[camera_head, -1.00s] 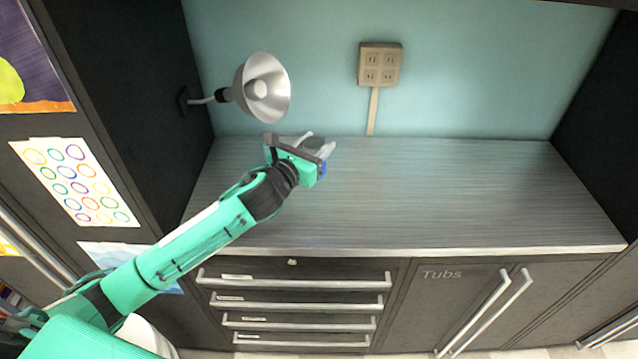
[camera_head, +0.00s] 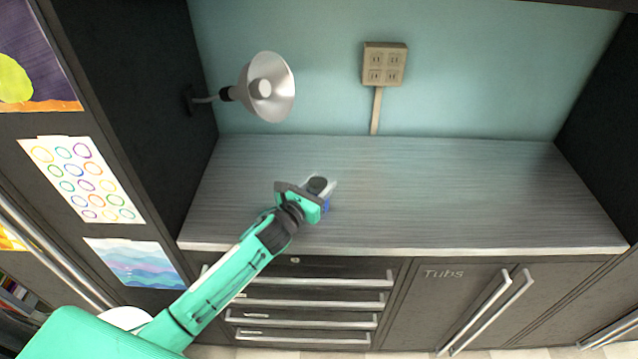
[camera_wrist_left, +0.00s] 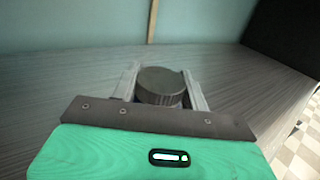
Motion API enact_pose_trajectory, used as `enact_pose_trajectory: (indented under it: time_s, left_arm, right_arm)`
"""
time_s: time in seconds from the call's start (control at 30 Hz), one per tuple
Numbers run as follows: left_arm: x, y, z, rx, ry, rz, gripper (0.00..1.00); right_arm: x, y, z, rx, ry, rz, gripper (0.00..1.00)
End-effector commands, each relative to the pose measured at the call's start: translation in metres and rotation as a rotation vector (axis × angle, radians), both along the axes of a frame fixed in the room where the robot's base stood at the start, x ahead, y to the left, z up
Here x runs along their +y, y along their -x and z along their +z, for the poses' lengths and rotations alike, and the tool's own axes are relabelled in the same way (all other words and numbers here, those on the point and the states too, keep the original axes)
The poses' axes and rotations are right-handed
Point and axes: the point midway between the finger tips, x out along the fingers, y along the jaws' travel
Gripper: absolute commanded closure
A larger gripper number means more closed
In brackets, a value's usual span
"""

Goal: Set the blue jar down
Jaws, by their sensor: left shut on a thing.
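My left gripper (camera_head: 322,187) is shut on the blue jar and holds it over the left-middle part of the countertop (camera_head: 450,200). In the head view the jar's dark lid (camera_head: 317,185) shows between the fingers, and a bit of blue shows beside the gripper. In the left wrist view the jar's dark ribbed lid (camera_wrist_left: 160,85) sits between the two pale fingers (camera_wrist_left: 160,88), with a sliver of blue below it. The lid faces up. The jar's base is hidden, so I cannot tell whether it touches the counter. My right gripper is not in view.
The countertop around the jar is clear. A wall lamp (camera_head: 266,88) reaches out above the counter's back left. An outlet box (camera_head: 384,64) is on the back wall. Dark cabinet walls close both sides. Drawers (camera_head: 310,300) and a "Tubs" cupboard (camera_head: 450,300) are below the front edge.

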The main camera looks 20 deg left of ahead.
Motion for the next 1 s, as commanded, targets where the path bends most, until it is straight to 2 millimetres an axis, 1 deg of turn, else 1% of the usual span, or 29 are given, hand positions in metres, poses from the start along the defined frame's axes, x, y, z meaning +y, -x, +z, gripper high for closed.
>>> enact_pose_trajectory:
  time_s: [0.17, 0.2, 0.3, 0.57, 0.67, 0.77, 0.83, 1.0]
  left_arm:
    - [0.000, 0.000, -0.003, -0.001, -0.001, 0.000, 0.84]
    - [0.000, 0.000, -0.003, 0.000, -0.001, 0.000, 0.51]
    - [0.000, 0.000, -0.002, 0.001, 0.000, 0.000, 0.33]
    - [0.000, 0.000, -0.002, 0.000, 0.000, 0.000, 0.33]
    - [0.000, 0.000, 0.002, 0.000, 0.000, 0.000, 0.33]
    - [0.004, 0.011, -0.002, 0.001, -0.002, 0.000, 0.33]
    - [0.006, 0.021, -0.003, 0.001, -0.002, -0.001, 0.33]
    - [0.016, 0.056, -0.004, 0.002, -0.004, -0.001, 0.33]
  right_arm:
    - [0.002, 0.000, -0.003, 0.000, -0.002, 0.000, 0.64]
    - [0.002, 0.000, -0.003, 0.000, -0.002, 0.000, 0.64]
    - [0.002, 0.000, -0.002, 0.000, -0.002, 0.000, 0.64]
    - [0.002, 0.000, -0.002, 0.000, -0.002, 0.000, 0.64]
    - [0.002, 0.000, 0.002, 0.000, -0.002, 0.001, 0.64]
    - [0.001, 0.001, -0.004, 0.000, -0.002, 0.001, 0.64]
    - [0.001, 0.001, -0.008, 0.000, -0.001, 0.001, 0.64]
    - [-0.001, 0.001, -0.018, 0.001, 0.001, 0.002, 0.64]
